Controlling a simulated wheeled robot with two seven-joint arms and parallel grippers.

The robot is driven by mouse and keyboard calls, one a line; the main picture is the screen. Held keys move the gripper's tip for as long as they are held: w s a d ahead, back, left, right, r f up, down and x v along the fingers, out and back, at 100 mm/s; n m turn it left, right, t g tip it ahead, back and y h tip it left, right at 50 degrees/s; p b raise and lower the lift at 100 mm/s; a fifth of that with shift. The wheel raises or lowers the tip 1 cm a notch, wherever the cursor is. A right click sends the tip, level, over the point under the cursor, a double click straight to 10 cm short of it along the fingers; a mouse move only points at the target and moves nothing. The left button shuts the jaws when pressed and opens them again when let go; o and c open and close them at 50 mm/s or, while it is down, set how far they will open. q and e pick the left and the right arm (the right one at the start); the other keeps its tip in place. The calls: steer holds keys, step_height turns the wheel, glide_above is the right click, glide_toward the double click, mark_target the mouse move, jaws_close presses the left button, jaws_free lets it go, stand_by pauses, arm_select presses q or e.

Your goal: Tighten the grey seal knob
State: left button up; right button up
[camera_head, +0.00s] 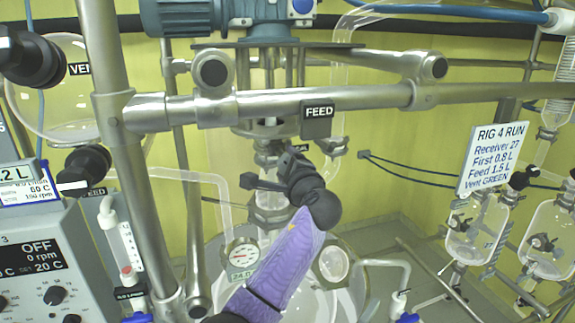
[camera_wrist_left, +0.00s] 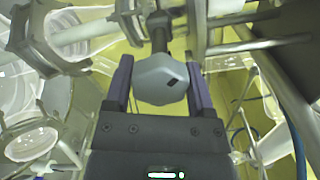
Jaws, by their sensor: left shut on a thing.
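The grey seal knob (camera_wrist_left: 161,80) sits between the two dark purple fingers of my left gripper (camera_wrist_left: 159,62) in the left wrist view. It is a faceted, pale grey head with a small black mark, on a darker stem. In the head view the knob (camera_head: 325,211) looks dark, at the end of a black fitting below the FEED tag. My left gripper (camera_head: 308,213) reaches up to it from the bottom middle, with purple fingers, and is shut on it. The fingers hide part of the knob in the head view. My right gripper is not in view.
A steel crossbar (camera_head: 285,103) runs above the knob. A round dial gauge (camera_head: 242,255) is left of my gripper, over the glass vessel. A control box (camera_head: 40,262) stands at the lower left. A sign (camera_head: 492,158) and glass receivers (camera_head: 475,232) are at the right.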

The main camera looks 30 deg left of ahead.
arm_select(q)
steer(key=m, duration=1.2)
steer(key=shift+m, duration=0.4)
steer(key=m, duration=0.6)
steer(key=shift+w+d, duration=0.1)
steer(key=shift+w, duration=0.05)
steer(key=m, duration=0.6)
steer(key=shift+f+m, duration=0.15)
steer(key=shift+m, duration=0.15)
steer(key=o, duration=1.2)
steer(key=shift+d, duration=0.15)
